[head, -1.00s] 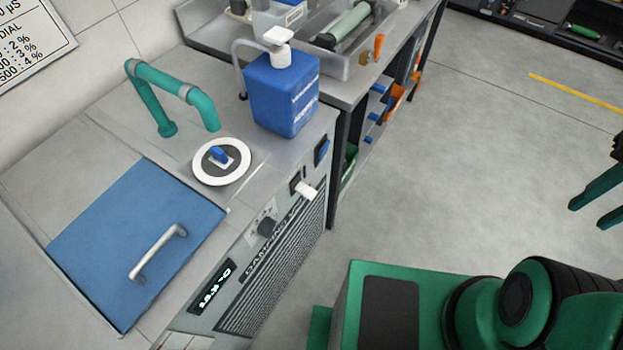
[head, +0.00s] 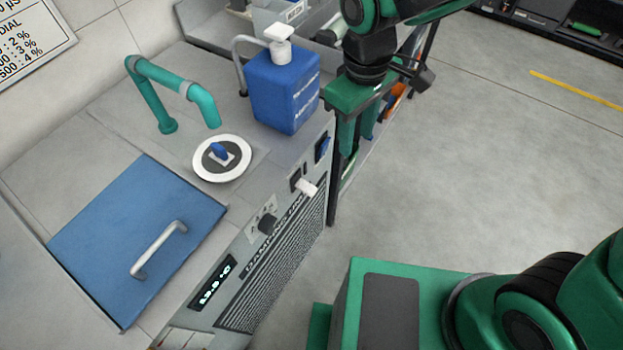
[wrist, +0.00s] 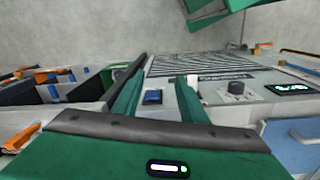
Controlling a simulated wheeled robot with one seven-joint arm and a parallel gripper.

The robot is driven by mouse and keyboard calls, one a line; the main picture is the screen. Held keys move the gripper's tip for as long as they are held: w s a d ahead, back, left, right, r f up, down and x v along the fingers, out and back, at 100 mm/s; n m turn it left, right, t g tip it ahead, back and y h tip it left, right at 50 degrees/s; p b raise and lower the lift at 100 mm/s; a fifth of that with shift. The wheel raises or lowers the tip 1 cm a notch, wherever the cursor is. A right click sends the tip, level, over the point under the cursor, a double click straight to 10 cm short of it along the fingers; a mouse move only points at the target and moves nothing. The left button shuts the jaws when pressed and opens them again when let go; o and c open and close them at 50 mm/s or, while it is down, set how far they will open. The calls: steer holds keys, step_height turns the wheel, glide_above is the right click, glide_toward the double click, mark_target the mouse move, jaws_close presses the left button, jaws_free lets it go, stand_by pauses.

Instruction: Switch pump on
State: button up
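The grey unit's front panel carries a blue rocker switch (head: 323,147) near its right end, which also shows in the wrist view (wrist: 153,97) between my fingers. To its left are a white lever (head: 305,187), a black dial (head: 267,222) and a lit display (head: 213,286). Which of these works the pump is not readable. My gripper (head: 357,156) points down just right of the blue switch, in front of the panel. Its green fingers (wrist: 160,78) are apart with nothing between them. I see no contact with the switch; its position is unclear.
A blue pump bottle (head: 284,92) stands on the unit's top beside a teal spout (head: 165,85) and a white ring with a blue knob (head: 221,158). A blue lid (head: 137,240) with a handle lies at left. The floor (head: 440,190) in front is clear.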

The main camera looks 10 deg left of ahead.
mark_target(311, 189)
steer(key=s+a+f+n, duration=0.25)
steer(key=s+a, duration=0.25)
steer(key=a, duration=0.3)
step_height(311, 189, down, 10)
steer(key=shift+f, duration=0.1)
